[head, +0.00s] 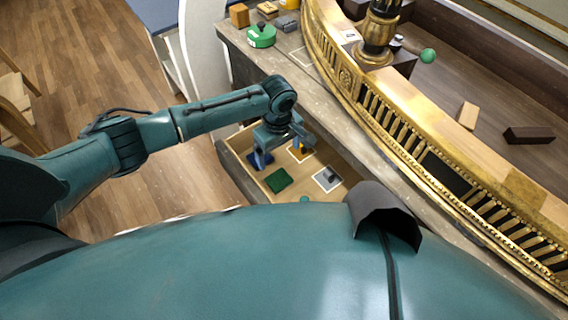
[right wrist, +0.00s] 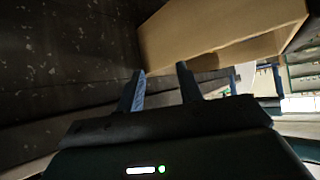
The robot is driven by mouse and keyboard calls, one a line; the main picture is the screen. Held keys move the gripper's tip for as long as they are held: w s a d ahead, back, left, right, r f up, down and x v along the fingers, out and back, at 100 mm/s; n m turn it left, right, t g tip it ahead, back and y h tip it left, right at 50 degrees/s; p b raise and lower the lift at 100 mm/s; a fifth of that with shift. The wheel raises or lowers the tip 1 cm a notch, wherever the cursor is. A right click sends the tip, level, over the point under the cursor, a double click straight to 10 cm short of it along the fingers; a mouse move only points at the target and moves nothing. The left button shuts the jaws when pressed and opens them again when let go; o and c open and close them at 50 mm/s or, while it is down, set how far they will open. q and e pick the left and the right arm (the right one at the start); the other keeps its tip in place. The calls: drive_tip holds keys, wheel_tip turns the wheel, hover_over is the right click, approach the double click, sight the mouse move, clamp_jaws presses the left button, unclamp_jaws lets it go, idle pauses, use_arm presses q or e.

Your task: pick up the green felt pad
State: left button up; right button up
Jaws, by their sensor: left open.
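The green felt pad (head: 279,180) lies flat in an open wooden drawer (head: 241,177) in the head view, with its top clear. My left gripper (head: 282,153) is open over the far part of the drawer, just beyond the pad in the picture. Its fingers are apart and nothing shows between them. In the right wrist view my right gripper (right wrist: 161,88) has its two fingers apart with nothing between them. The pad cannot be made out in that view.
The drawer also holds a blue pad (head: 267,161), an orange pad (head: 296,153) and a pale grey pad (head: 319,181) with a dark item. The gilt rail (head: 402,153) runs beside the drawer on the right. Blocks and a green tape-like item (head: 261,36) stand on the console's far end.

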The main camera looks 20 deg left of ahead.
use_arm(q)
wheel_tip(320, 180, down, 7)
drive_tip(key=b, duration=0.7)
drive_tip(key=shift+s+f+b, duration=0.1)
drive_tip(key=shift+f+b, duration=0.35)
drive_tip(key=shift+b, duration=0.45)
drive_tip(key=f+b, duration=0.4)
drive_tip(key=b, duration=0.2)
drive_tip(key=shift+a+f, duration=0.15)
drive_tip(key=shift+a, duration=0.05)
drive_tip(key=shift+f+b, duration=0.4)
drive_tip(key=shift+b, duration=0.5)
use_arm(e)
drive_tip(key=a+f+t+y, duration=0.1)
drive_tip(key=a+f+t, duration=0.1)
drive_tip(key=f, duration=0.4)
drive_tip(key=shift+s+a+f+m+y, duration=0.25)
drive_tip(key=shift+a+m+y, duration=0.15)
drive_tip(key=shift+a, duration=0.15)
use_arm(q)
drive_tip(key=shift+c, duration=0.6)
use_arm(e)
drive_tip(key=shift+w, duration=0.1)
use_arm(q)
drive_tip(key=c, duration=0.9)
use_arm(e)
drive_tip(key=shift+f, duration=0.1)
use_arm(q)
drive_tip(key=shift+r, duration=0.1)
drive_tip(key=shift+c, duration=0.2)
